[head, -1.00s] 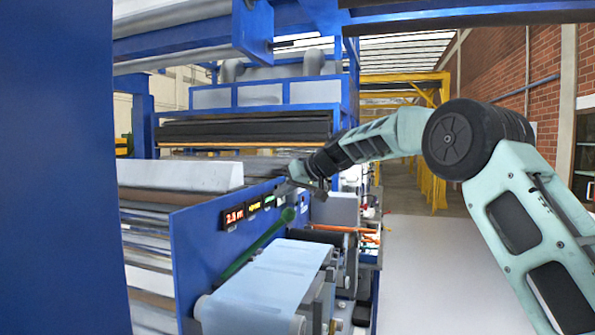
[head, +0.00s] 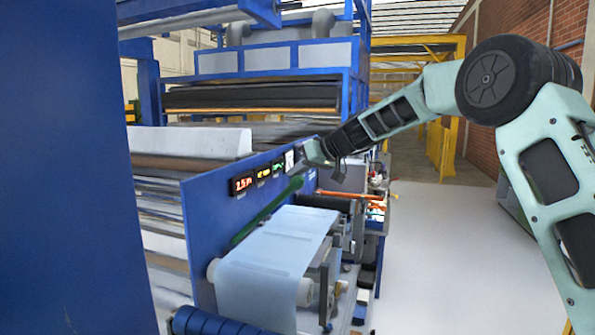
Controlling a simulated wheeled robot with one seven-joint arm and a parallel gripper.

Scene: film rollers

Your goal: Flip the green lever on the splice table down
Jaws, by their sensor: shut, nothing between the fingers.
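The green lever (head: 268,211) is a long bar along the blue side panel of the splice table (head: 205,215). It slants from low on the left up to a rounded tip on the right. My gripper (head: 299,160) is at the right end of the panel, just above the lever's tip. It looks shut and holds nothing. The fingers are small and partly lost against the panel, so I cannot tell whether they touch the lever.
Small lit displays (head: 243,184) sit on the panel left of my gripper. A pale blue film web (head: 275,250) runs over rollers below the lever. A blue roller (head: 205,322) is at the bottom. The pale floor (head: 440,250) on the right is clear.

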